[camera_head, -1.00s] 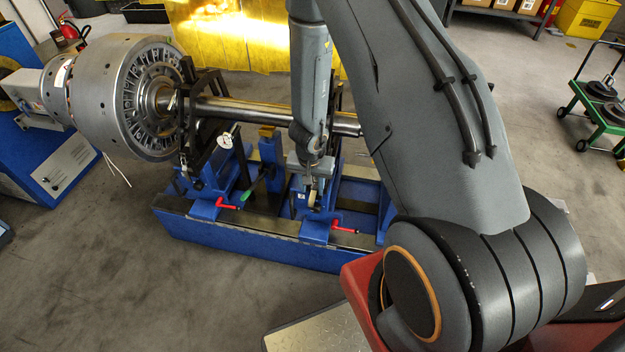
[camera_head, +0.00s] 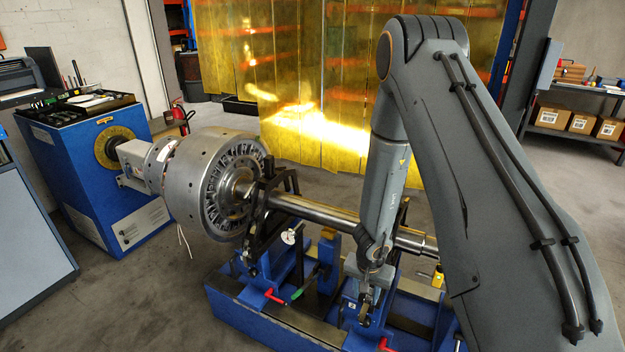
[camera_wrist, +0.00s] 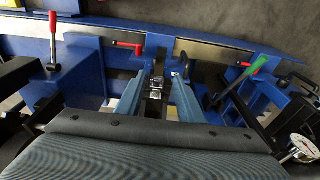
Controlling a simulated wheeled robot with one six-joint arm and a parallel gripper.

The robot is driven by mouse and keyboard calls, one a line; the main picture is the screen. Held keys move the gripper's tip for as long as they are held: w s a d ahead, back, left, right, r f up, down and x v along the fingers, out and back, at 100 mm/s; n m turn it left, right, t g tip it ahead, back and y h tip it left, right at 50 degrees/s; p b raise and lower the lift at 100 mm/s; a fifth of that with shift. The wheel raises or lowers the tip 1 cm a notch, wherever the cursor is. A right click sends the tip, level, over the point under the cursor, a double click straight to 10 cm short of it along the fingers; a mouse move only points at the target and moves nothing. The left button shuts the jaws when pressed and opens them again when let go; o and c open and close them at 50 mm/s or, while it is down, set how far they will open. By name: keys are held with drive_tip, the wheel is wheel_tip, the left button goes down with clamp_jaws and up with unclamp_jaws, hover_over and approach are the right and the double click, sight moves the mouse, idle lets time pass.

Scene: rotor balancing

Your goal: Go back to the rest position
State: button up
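The rotor (camera_head: 213,190) is a large silver drum with a bladed face, at left in the head view. Its steel shaft (camera_head: 315,212) runs right across the blue balancing stand (camera_head: 258,318). My arm reaches down from the upper right and passes in front of the shaft. My gripper (camera_head: 367,300) hangs low on the near side of the shaft, over the stand. In the wrist view narrow dark and metallic parts (camera_wrist: 156,88) lie at the centre between two blue-grey pieces. I cannot tell finger spacing or contact. My forearm hides part of the shaft.
Red handles (camera_wrist: 127,44), a green handle (camera_wrist: 250,70) and a dial gauge (camera_wrist: 301,147) surround my gripper. A blue drive cabinet (camera_head: 85,165) stands left, a yellow curtain (camera_head: 285,75) behind, and a shelf with boxes (camera_head: 583,122) at back right. Open floor lies at lower left.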

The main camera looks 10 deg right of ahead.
drive_tip(key=s+a+r+n+y, duration=0.1)
drive_tip(key=a+r+n, duration=0.15)
drive_tip(key=r, duration=0.55)
drive_tip(key=s+a+r+n+y, duration=0.1)
drive_tip(key=a+r, duration=0.2)
drive_tip(key=r, duration=0.5)
drive_tip(key=s+d+r+n+h+b, duration=0.1)
drive_tip(key=s+r+n, duration=0.2)
drive_tip(key=s+r, duration=0.9)
drive_tip(key=shift+s, duration=0.45)
drive_tip(key=shift+d, duration=0.1)
drive_tip(key=shift+c, duration=0.4)
